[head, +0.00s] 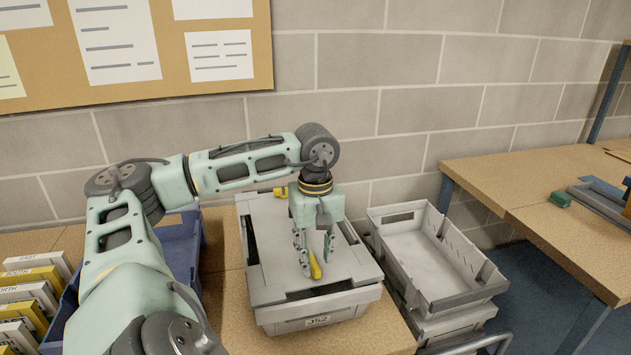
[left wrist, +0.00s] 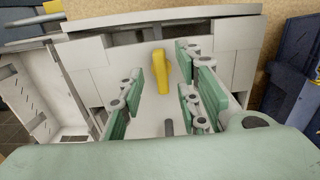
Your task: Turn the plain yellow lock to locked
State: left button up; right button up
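A plain yellow lock handle (head: 315,267) stands on the lid of a grey lidded tote (head: 270,240), towards its near side. It also shows in the left wrist view (left wrist: 161,72), long and narrow, roughly in line with the fingers. My left gripper (head: 316,252) points down over the lid. Its fingers are apart, one on each side of the yellow handle, and in the left wrist view a gap shows on both sides (left wrist: 165,95). I cannot tell how far the fingertips are above the lid. A second yellow piece (head: 281,192) is at the lid's far edge. My right gripper is out of view.
An open grey tote (head: 425,255) stands close on the right, stacked on another. A blue bin (head: 180,250) and yellow and white cards (head: 35,285) are on the left. A brick wall (head: 400,110) with a cork board (head: 170,85) is behind. A wooden bench (head: 530,180) is at the right.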

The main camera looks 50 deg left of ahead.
pick_arm(q)
notch_tip(320, 180, up, 10)
dwell(0.5)
dwell(0.7)
